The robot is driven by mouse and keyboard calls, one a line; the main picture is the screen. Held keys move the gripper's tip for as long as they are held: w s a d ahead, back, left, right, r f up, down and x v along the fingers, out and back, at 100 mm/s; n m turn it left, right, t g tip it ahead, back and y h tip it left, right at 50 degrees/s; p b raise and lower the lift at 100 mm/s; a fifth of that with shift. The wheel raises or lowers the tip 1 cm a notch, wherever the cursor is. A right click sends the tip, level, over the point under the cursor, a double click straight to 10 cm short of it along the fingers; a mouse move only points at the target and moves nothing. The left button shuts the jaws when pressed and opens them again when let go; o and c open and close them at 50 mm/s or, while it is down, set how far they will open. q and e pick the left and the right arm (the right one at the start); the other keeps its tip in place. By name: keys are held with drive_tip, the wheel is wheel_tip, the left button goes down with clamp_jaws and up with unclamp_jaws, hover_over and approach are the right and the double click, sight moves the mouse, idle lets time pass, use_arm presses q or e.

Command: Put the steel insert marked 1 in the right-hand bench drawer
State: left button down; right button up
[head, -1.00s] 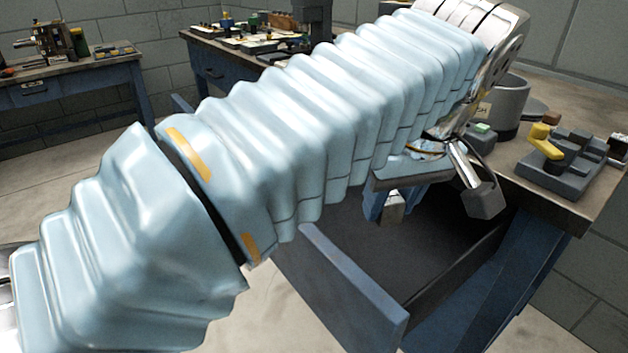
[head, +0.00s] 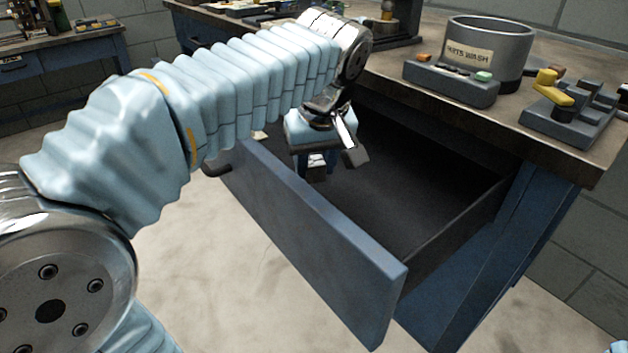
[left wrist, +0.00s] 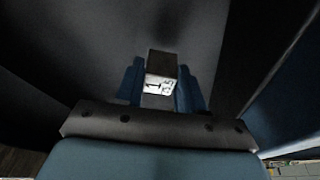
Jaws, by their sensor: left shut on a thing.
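The right-hand bench drawer (head: 300,235) is pulled open below the bench top, and its dark inside looks empty where I can see it. My left gripper (head: 318,170) points down into the drawer's far-left part, behind the front panel. In the left wrist view its two blue fingers (left wrist: 160,72) are shut on the steel insert (left wrist: 160,86), a small block with a dark top part and a pale face with a dark 1-like mark. The insert's height above the drawer floor is hard to tell. My right gripper is not in view.
On the bench top (head: 455,95) stand a grey labelled pot (head: 505,50), a dark block with small coloured parts (head: 450,82) and a fixture with a yellow lever (head: 560,110). Another bench (head: 70,60) is at the far left. The drawer's right part is clear.

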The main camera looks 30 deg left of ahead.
sight(314, 177)
use_arm(q)
drive_tip(key=shift+a+f+b, duration=0.1)
drive_tip(key=shift+f+b, duration=0.2)
drive_tip(key=shift+f, duration=1.4)
drive_tip(key=shift+f, duration=0.2)
drive_tip(key=c, duration=0.7)
unclamp_jaws()
drive_tip(key=shift+r, duration=0.25)
drive_tip(key=p+v, duration=0.3)
drive_tip(key=v, duration=0.9)
drive_tip(key=shift+f, duration=0.1)
